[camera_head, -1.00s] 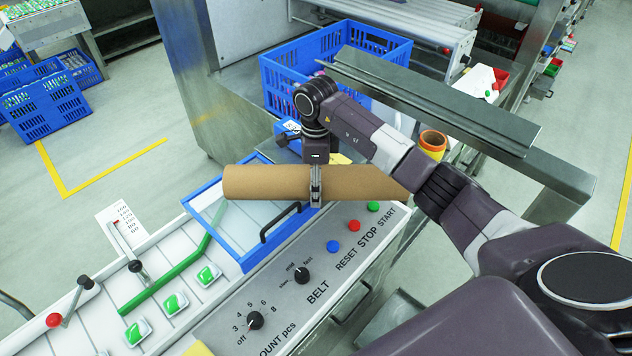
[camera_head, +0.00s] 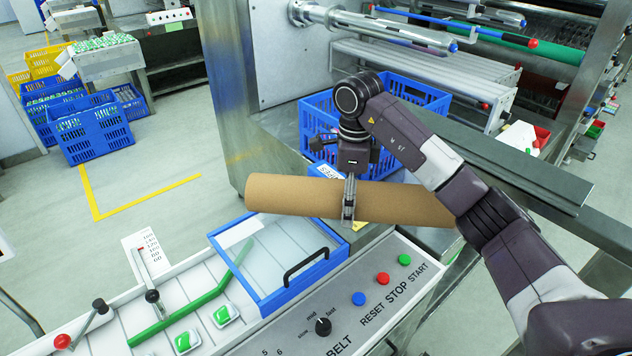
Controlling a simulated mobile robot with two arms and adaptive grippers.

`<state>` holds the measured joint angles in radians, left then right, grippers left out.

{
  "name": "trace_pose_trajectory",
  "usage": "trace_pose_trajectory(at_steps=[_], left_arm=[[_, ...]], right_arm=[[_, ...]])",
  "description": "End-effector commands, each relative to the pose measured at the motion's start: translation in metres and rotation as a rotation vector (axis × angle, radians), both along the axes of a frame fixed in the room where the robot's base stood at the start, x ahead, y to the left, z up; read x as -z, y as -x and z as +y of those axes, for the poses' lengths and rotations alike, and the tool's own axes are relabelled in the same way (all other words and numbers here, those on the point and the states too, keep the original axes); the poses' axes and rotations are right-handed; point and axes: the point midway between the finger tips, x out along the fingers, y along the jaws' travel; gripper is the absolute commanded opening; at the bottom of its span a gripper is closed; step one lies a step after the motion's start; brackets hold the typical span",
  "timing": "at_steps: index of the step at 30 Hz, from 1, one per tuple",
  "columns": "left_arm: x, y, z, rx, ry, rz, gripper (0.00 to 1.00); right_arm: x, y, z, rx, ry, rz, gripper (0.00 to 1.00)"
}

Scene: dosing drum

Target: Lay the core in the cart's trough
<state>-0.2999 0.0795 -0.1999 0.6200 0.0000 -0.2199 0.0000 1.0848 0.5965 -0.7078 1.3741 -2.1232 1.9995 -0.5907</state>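The core (camera_head: 300,196), a long brown cardboard tube, is held roughly level in the air above the back of the machine panel. My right gripper (camera_head: 349,205) is shut on the core near its middle, with its fingers pointing down across it. The core's right end is partly hidden behind my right arm. My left gripper is not in view. I cannot make out a cart's trough for certain in this view.
A blue-framed clear cover (camera_head: 283,262) with a black handle lies below the core. A blue crate (camera_head: 318,118) stands behind my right wrist. A long metal channel (camera_head: 520,170) runs along the right. Blue crates (camera_head: 90,130) stand on the floor at far left.

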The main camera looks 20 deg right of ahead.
Motion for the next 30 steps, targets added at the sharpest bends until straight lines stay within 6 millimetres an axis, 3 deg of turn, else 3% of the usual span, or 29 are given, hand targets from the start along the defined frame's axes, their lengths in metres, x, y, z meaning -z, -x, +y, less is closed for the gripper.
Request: trace_pose_trajectory(at_steps=[8,14,22,30], left_arm=[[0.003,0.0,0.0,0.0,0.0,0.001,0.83],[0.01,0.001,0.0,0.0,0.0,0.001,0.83],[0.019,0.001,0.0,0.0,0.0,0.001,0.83],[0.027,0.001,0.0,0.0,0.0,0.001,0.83]], right_arm=[[-0.008,0.004,0.006,-0.09,0.0,-0.004,0.19],[-0.008,0.028,0.028,-0.458,0.003,-0.004,0.19],[0.001,0.09,0.065,-1.133,0.002,-0.002,0.19],[0.015,0.16,0.086,-1.718,0.001,0.0,0.19]])
